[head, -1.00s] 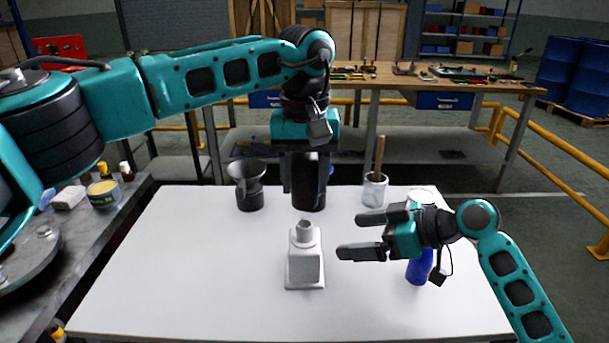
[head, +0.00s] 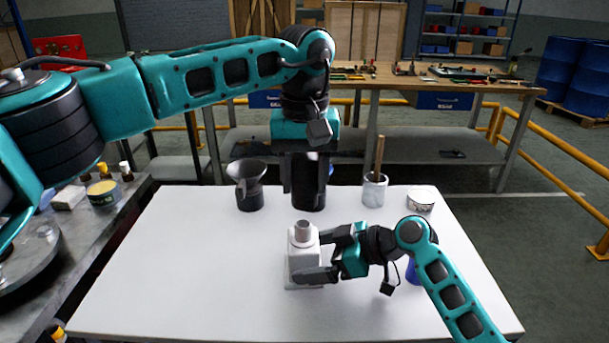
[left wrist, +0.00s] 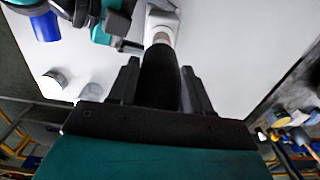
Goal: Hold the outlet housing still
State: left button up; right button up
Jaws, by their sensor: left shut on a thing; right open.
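The outlet housing (head: 304,262), a pale grey block with a flared base and a short round neck, stands upright on the white table. Its neck end also shows at the top of the left wrist view (left wrist: 163,22). My right gripper (head: 312,255) is open, with one finger near the housing's upper right side and the other across its lower front. Whether the fingers touch it I cannot tell. My left gripper (head: 307,183) is shut on a black cylinder (left wrist: 160,75) behind the housing; its base appears at or just above the table.
A dark funnel-topped pot (head: 250,190) stands left of the black cylinder. A grey cup with a wooden handle (head: 375,190) and a round white tin (head: 421,199) stand to the right. A blue cylinder (head: 412,272) is partly hidden behind my right arm. The table's front left is clear.

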jog(key=shift+a+f, duration=0.4)
jog(key=shift+a, duration=0.1)
jog(key=shift+w, duration=0.1)
jog(key=c, duration=0.6)
jog(key=o, duration=0.7)
jog(key=shift+c, duration=0.3)
jog(key=c, duration=1.3)
